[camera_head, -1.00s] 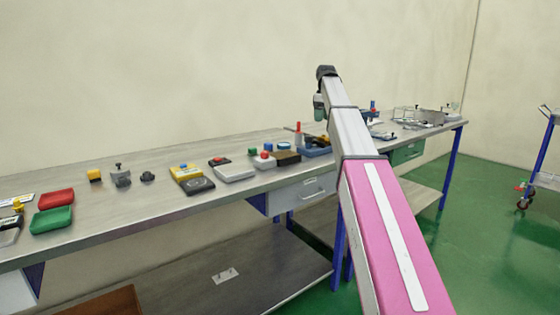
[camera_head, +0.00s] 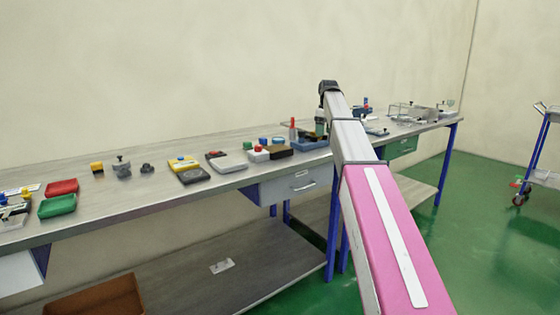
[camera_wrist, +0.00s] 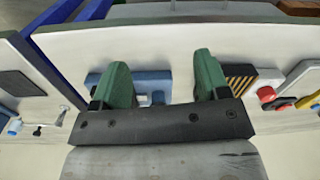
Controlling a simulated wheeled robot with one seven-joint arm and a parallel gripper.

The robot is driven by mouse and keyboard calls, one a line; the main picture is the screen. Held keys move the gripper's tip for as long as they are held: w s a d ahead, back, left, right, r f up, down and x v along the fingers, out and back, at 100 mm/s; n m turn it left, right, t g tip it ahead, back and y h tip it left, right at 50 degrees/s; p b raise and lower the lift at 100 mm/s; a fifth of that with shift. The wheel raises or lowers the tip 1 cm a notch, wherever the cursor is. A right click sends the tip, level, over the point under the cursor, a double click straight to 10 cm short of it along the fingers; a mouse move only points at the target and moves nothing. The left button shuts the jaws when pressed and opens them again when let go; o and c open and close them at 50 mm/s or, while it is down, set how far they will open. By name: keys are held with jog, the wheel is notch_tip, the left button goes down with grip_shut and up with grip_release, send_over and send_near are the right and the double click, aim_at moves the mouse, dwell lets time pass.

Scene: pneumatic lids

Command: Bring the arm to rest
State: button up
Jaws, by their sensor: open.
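My arm reaches out over the long workbench (camera_head: 110,210) in the head view. My gripper hangs from its end, partly hidden beside the arm, above the blue tray (camera_head: 312,145) with a red upright piece (camera_head: 292,130). In the wrist view my gripper (camera_wrist: 163,82) shows two green fingers spread well apart with nothing held between them. The blue tray (camera_wrist: 152,78) shows beyond and between the fingers. A black-and-yellow striped box (camera_wrist: 242,76) is beside the right finger; I cannot tell whether they are apart.
Several small parts stand along the bench, including a red tray (camera_head: 62,187), a green tray (camera_head: 57,206) and a yellow-topped box (camera_head: 184,163). Fixtures (camera_head: 415,110) stand at the far right end. A cart (camera_head: 545,178) is on the green floor, which is open between.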

jog(key=s+f+m, duration=0.1)
jog(key=s+f, duration=0.2)
jog(key=f, duration=0.5)
jog(key=s+f+m, duration=0.1)
jog(key=s+f, duration=0.3)
jog(key=f, duration=0.3)
jog(key=s+f+m, duration=0.7)
jog(key=s+f, duration=2.2)
jog(key=f, duration=0.1)
jog(key=shift+a+f, duration=0.2)
jog(key=shift+f, duration=0.05)
